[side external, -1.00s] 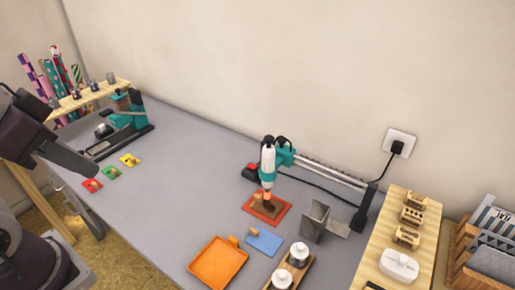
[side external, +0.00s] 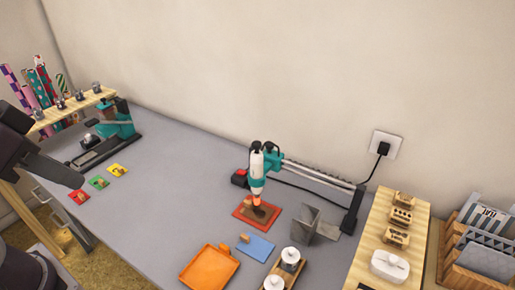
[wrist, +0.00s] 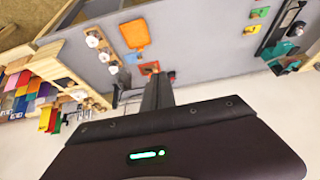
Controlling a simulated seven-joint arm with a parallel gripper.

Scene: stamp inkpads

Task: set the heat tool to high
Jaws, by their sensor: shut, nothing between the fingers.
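The heat tool (side external: 257,168), white and teal with an orange-pink nozzle, stands nose-down over a red mat (side external: 240,216) with a brown item on it. A small block with a red top (side external: 240,176) sits beside it, left of a long rail. I cannot make out the tool's heat setting. In the wrist view my gripper (wrist: 158,80) is shut and empty, its dark fingers pointing toward the red mat (wrist: 149,67) from well away. The fingers hide part of that area, and the tool is not clear there. In the side view only dark arm parts show at the left, far from the tool.
An orange tray (side external: 208,268), a blue pad (side external: 256,247) and a grey metal holder (side external: 305,222) lie near the tool. A wooden shelf (side external: 385,262) with stamps is at right. Small coloured pads (side external: 98,182) lie at left. The grey middle of the table is clear.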

